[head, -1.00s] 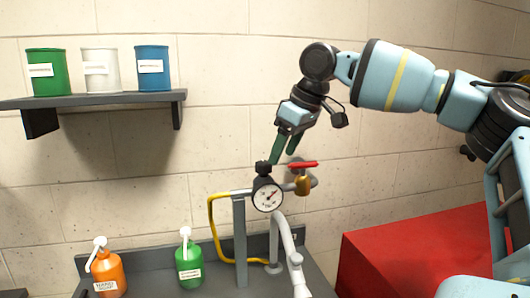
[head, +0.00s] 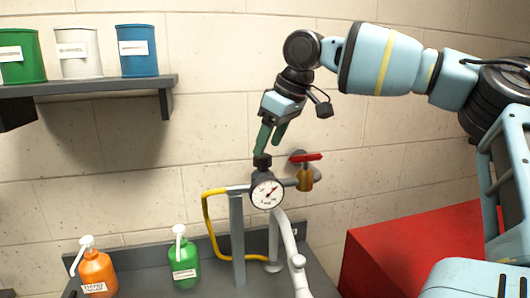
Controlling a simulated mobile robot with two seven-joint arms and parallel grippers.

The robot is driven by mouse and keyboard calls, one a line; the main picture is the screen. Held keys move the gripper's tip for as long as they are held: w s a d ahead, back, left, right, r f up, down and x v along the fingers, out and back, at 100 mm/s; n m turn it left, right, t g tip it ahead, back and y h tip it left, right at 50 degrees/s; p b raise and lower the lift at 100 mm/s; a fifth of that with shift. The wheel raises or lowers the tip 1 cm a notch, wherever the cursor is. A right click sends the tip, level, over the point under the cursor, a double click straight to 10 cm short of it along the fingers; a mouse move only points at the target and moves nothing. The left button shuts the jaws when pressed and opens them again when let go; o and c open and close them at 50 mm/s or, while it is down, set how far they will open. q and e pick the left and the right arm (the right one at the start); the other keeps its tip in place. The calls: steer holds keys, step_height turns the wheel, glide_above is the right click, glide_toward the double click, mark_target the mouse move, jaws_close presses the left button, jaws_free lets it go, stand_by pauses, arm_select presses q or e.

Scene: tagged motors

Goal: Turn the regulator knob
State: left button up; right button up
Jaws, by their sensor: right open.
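The regulator knob (head: 262,161) is the small black cap on top of the regulator, above the round white gauge (head: 267,193). My right gripper (head: 269,142) points down from above, open, with its green fingers at the knob. One fingertip is at or just above the knob's top; I cannot tell whether it touches. The other finger is to the right and a little higher. A red-handled brass valve (head: 305,176) is on the pipe just right of the gauge. My left gripper is not in view.
A yellow hose (head: 206,215) loops left of the grey post. An orange bottle (head: 97,272) and a green bottle (head: 184,261) stand on the dark bench. A shelf (head: 100,85) with several cans is upper left. A red cabinet (head: 415,250) is lower right.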

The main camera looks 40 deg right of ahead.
mark_target(264, 155)
steer(key=shift+x, duration=1.8)
steer(key=c, duration=1)
